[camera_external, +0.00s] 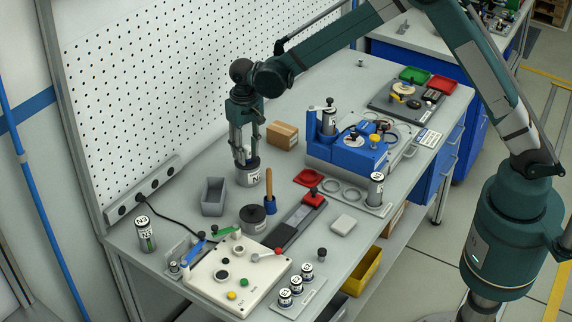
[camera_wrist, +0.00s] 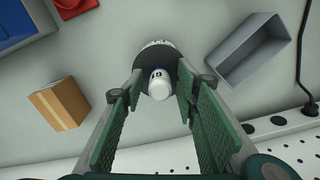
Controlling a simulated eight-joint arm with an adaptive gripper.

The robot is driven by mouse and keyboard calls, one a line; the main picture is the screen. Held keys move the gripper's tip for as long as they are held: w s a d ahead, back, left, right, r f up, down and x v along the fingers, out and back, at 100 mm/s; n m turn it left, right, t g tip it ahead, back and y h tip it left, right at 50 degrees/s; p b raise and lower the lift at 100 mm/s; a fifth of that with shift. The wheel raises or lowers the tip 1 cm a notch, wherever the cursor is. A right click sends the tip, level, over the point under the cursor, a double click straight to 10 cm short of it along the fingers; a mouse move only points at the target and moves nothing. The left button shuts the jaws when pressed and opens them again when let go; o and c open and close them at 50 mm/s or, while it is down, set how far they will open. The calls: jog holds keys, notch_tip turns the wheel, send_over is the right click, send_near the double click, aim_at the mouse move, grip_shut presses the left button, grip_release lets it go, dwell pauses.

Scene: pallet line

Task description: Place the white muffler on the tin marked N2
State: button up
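A short tin with a dark top and a light side label (camera_external: 248,176) stands on the bench below my gripper. An N shows on its label, but I cannot read the number surely. My gripper (camera_external: 241,156) points down just over this tin. In the wrist view the white muffler (camera_wrist: 160,84), a small white cylinder with dark marks, stands over the tin's dark top (camera_wrist: 160,62), between my fingertips (camera_wrist: 161,92). Gaps show on both sides of it, so my gripper looks open around it. In the external view the fingers mostly hide the muffler.
A grey bin (camera_external: 213,197) and a cardboard box (camera_external: 282,135) stand near the tin. A wooden-handled tool (camera_external: 269,190), a dark round tin (camera_external: 252,218) and a blue fixture (camera_external: 345,152) are close by. The pegboard wall (camera_external: 180,80) rises behind.

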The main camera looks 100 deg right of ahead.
aim_at(247, 146)
jog(key=shift+r, duration=0.1)
notch_tip(247, 146, up, 12)
dwell(0.9)
dwell(0.5)
jog(key=s+a+r+n+t, duration=0.1)
jog(key=s+a+r+n, duration=0.1)
jog(key=s+a+r, duration=0.5)
jog(key=s+a+r+n+t, duration=0.15)
jog(key=a+r, duration=0.25)
jog(key=a, duration=0.7)
jog(key=s+a+r+n+t, duration=0.1)
jog(key=s+a+r+n, duration=0.1)
jog(key=s+a+r, duration=0.5)
jog(key=s+a+f+n+t, duration=0.2)
jog(key=s+a+n, duration=0.1)
jog(key=s+a, duration=0.7)
jog(key=s+a+f+n+t, duration=0.1)
jog(key=s+a+n, duration=0.3)
jog(key=s+a, duration=0.6)
jog(key=shift+s+f+t, duration=0.35)
jog(key=shift+s+f, duration=0.2)
jog(key=shift+f, duration=0.3)
